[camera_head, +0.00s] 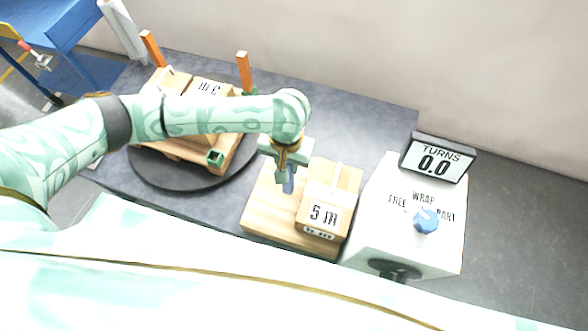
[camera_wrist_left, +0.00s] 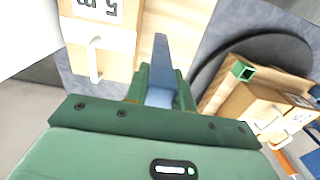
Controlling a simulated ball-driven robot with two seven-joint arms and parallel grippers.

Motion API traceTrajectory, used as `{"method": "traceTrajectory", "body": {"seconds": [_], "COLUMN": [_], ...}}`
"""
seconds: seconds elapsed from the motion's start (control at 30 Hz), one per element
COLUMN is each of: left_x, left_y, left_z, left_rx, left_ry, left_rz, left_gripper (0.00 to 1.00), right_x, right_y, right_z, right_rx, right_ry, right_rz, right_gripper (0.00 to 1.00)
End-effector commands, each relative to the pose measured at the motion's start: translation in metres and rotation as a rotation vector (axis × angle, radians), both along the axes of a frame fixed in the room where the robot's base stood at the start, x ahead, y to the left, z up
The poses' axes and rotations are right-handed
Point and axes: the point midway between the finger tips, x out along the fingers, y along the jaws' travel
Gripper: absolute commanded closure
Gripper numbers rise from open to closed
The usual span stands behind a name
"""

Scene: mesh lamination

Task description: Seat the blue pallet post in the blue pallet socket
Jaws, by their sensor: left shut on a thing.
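My left gripper (camera_head: 287,176) is shut on the blue post (camera_head: 289,186), which points down over the wooden board, left of the box marked 5 m. In the left wrist view the blue post (camera_wrist_left: 162,62) stands out between the green fingers (camera_wrist_left: 160,84). The wooden pallet (camera_head: 186,150) lies on the dark turntable to the left, partly under my left arm. A green hollow socket (camera_head: 215,158) is at its near right corner; it also shows in the wrist view (camera_wrist_left: 243,71). I cannot make out a blue socket. My right gripper is not in view.
Two orange posts (camera_head: 244,72) stand at the pallet's back. Boxes lie on the pallet. The 5 m box (camera_head: 322,212) sits on the wooden board (camera_head: 262,215). A white control box (camera_head: 400,235) with a blue knob and a turns display (camera_head: 437,160) stands right.

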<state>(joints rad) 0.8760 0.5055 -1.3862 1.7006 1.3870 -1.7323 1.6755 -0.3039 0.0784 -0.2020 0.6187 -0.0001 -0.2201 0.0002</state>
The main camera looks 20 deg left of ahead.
Motion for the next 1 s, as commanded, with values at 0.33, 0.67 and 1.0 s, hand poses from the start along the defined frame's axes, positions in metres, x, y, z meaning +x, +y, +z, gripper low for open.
{"method": "traceTrajectory", "body": {"seconds": [0.33,0.67,1.0], "left_x": [0.009,0.010,0.009], "left_y": [-0.010,-0.010,-0.010], "left_z": [-0.039,-0.044,-0.046], "left_rx": [-0.001,0.000,0.000], "left_ry": [0.003,-0.004,-0.003], "left_rz": [0.000,0.000,0.000], "left_gripper": [1.00,1.00,0.53], "right_x": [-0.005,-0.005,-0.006], "right_y": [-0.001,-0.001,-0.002], "right_z": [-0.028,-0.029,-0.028], "right_rx": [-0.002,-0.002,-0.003], "right_ry": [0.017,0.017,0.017], "right_rz": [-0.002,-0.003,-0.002], "right_gripper": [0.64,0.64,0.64]}}
